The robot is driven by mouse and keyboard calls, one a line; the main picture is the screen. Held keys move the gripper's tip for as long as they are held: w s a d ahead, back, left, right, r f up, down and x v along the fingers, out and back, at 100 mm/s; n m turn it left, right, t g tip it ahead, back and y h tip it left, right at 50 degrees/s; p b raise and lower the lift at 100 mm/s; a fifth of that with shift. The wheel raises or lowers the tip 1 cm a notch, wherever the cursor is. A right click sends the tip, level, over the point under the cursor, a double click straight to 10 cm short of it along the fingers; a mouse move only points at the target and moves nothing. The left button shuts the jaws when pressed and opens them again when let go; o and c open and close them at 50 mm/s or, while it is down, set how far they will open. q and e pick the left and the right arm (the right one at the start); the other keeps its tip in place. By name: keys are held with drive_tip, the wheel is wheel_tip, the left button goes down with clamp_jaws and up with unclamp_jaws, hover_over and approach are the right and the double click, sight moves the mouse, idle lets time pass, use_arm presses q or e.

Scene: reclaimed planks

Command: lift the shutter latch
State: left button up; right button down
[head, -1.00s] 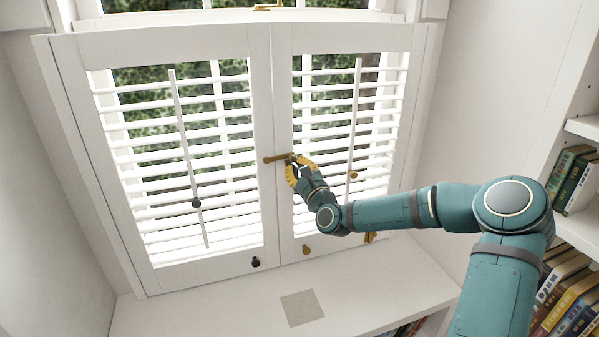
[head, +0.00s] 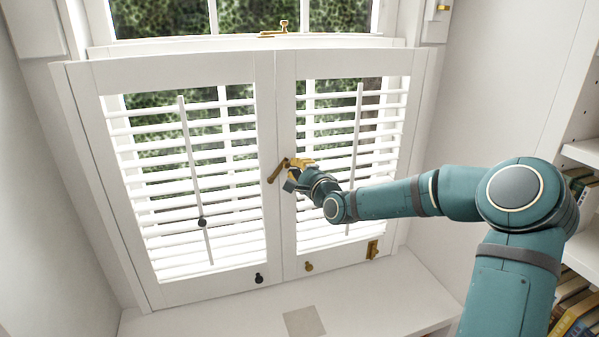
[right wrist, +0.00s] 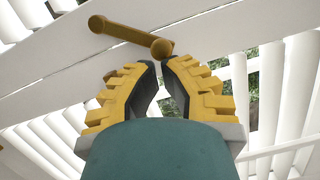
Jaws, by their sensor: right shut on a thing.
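The shutter latch (head: 277,172) is a brass bar where the two white louvred shutters meet. In the head view it slopes, its left end lower than its right. In the right wrist view the latch (right wrist: 132,32) is a bar with a round knob at its near end. My right gripper (head: 290,164) has yellow padded fingers and is at the latch's right end. In the right wrist view its fingertips (right wrist: 162,60) are closed at the knob, which partly hides their grip. My left gripper is out of view.
A black knob (head: 258,278), a brass knob (head: 309,266) and a brass fitting (head: 372,250) sit low on the shutters. Tilt rods (head: 190,150) run down the slats. The sill (head: 400,290) is clear except for a grey square (head: 304,322). Bookshelves (head: 582,152) stand at the right.

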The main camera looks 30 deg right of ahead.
drive_tip(key=r+n, duration=0.1)
drive_tip(key=a+n, duration=0.1)
drive_tip(key=n, duration=0.1)
drive_tip(key=shift+w+a+r+g, duration=0.15)
drive_tip(key=shift+a+r+g, duration=0.1)
drive_tip(key=shift+r+g, duration=0.15)
drive_tip(key=n, duration=0.1)
drive_tip(key=a+r+n+b, duration=0.1)
drive_tip(key=shift+w+a+n+g, duration=0.2)
drive_tip(key=shift+a+n+g, duration=0.1)
drive_tip(key=shift+n, duration=0.1)
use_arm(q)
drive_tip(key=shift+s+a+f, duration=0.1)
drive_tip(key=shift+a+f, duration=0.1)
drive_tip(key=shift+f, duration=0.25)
use_arm(e)
drive_tip(key=shift+f, duration=0.1)
drive_tip(key=shift+d, duration=0.15)
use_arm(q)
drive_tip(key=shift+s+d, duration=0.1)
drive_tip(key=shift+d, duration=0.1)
use_arm(e)
drive_tip(key=shift+d, duration=0.1)
